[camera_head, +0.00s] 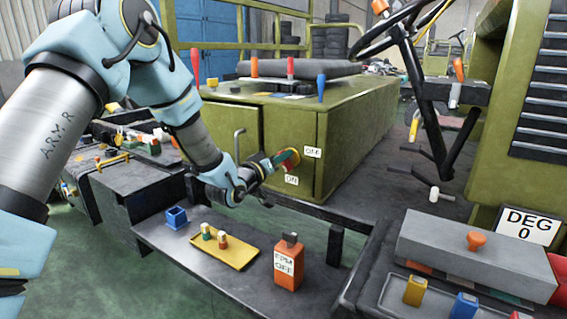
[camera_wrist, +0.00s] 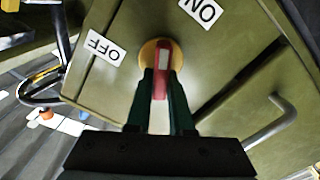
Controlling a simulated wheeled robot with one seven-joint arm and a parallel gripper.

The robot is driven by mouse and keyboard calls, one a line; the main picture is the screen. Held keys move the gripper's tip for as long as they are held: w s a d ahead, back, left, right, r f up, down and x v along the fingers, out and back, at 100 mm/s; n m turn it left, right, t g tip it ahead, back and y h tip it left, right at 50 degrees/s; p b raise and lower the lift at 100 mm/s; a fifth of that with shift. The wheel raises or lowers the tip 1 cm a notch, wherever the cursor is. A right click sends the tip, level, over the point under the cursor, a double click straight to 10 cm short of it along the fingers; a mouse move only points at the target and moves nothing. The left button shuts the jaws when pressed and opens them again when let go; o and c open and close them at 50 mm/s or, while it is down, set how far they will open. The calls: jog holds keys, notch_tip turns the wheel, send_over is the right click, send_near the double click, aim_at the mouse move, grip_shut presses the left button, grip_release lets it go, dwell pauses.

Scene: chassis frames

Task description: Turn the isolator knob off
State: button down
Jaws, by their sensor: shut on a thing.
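The isolator knob (camera_head: 288,163) is on the front face of the olive green cabinet (camera_head: 332,140). In the wrist view the knob (camera_wrist: 163,58) has a red handle with a pale stripe on a round yellow base. The OFF label (camera_wrist: 107,47) is to its left and the ON label (camera_wrist: 203,11) to its upper right. The handle's far end points up, between the two labels. My gripper (camera_wrist: 161,88) has its dark green fingers closed on both sides of the handle. In the head view the OFF label (camera_head: 313,153) and ON label (camera_head: 291,180) show beside my gripper (camera_head: 279,163).
A bent grey handle (camera_wrist: 268,123) sticks out from the cabinet near my gripper. Below the arm, a shelf holds a yellow tray (camera_head: 243,259), a blue box (camera_head: 176,217) and an orange FPM OFF block (camera_head: 288,264). A steering wheel (camera_head: 405,20) is at upper right.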

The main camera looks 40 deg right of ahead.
jog(key=n, duration=0.2)
jog(key=n+b, duration=0.1)
jog(key=n, duration=0.3)
jog(key=shift+w+a+f+n+b, duration=0.1)
jog(key=shift+w+f+n+b, duration=0.2)
jog(key=shift+w+f, duration=0.1)
jog(key=n, duration=0.5)
jog(key=shift+f, duration=0.25)
jog(key=shift+n, duration=0.3)
jog(key=c, duration=0.8)
grip_release()
jog(key=b+v, duration=0.1)
jog(key=v, duration=1)
jog(key=shift+b, duration=0.4)
